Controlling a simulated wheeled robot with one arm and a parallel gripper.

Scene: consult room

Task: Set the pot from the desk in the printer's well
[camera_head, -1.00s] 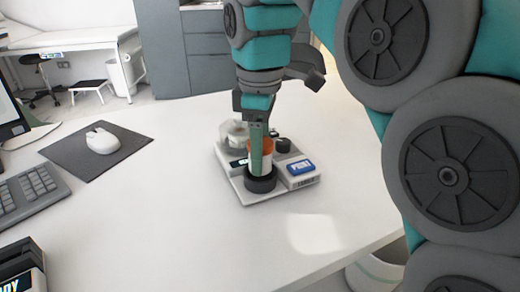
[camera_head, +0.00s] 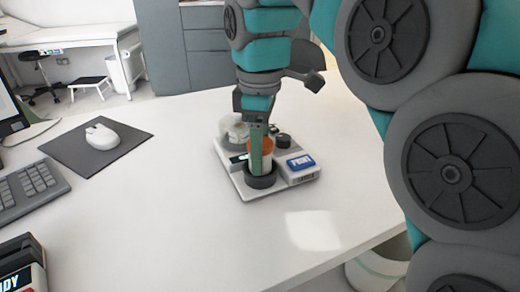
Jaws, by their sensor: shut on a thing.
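The pot (camera_head: 267,147), with an orange upper part and a pale lower part, is upright in my gripper (camera_head: 259,153). My gripper points down and is shut on it, with a green finger in front hiding part of the pot. The printer (camera_head: 290,180) is a flat white unit on the desk with a blue print label at its right. Its well, a black round ring (camera_head: 260,181), sits at the front of the printer. The pot's lower end is at the ring in this view; I cannot tell whether it rests on the bottom.
A clear-looking roll or cup (camera_head: 234,131) and a dark knob (camera_head: 283,141) stand on the printer's back part. A mouse (camera_head: 102,137) on a dark mat, a keyboard (camera_head: 30,190) and a dark box (camera_head: 22,265) are at the left. The desk (camera_head: 180,220) is clear in front.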

